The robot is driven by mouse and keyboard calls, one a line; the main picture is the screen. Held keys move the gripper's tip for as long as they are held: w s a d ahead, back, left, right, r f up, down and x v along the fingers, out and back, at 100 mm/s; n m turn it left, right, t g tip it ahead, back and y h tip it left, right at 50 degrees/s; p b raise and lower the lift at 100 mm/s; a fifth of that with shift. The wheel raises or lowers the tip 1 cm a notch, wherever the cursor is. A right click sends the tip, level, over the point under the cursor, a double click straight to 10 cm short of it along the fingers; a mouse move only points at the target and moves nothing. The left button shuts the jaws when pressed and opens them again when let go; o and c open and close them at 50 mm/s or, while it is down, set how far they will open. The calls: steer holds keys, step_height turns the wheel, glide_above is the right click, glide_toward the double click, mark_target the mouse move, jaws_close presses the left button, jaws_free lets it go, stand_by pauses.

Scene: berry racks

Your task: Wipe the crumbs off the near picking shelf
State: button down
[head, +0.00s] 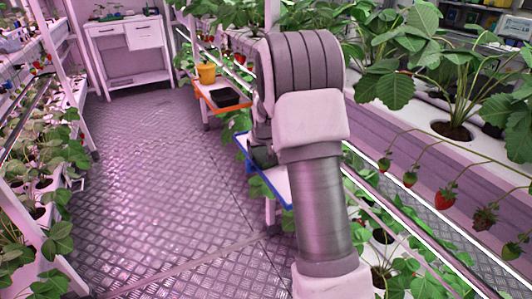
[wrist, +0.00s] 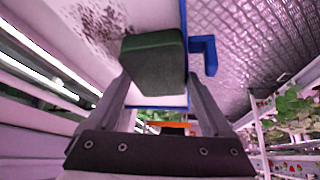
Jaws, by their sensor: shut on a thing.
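My gripper (wrist: 157,82) is shut on a dark green block, which looks like a sponge (wrist: 153,62), in the wrist view. The near picking shelf (wrist: 156,16) is white with a blue edge. Dark crumbs (wrist: 98,24) lie scattered on it, to the left of the sponge in the wrist view. The sponge is over or on the shelf; I cannot tell if it touches. In the head view the blue-edged shelf (head: 279,186) is partly hidden behind my arm, and the crumbs and sponge cannot be made out there.
An orange-edged shelf (head: 205,93) beyond holds a yellow pot (head: 207,73) and a black tray (head: 230,97). Plant racks line both sides, with strawberries (head: 445,200) hanging at right. A white cabinet (head: 127,45) stands at the far end. The metal floor (head: 165,165) between is clear.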

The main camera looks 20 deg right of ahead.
steer(key=shift+w+d+f, duration=0.1)
steer(key=shift+w+d, duration=0.3)
steer(key=shift+w, duration=0.1)
steer(key=shift+d+p, duration=0.35)
steer(key=shift+d, duration=3.9)
steer(key=shift+r+p, duration=1.95)
steer(key=shift+r, duration=1.05)
steer(key=shift+r, duration=0.15)
step_height(320, 180, up, 3)
steer(key=shift+f+p, duration=0.1)
steer(key=shift+p, duration=0.85)
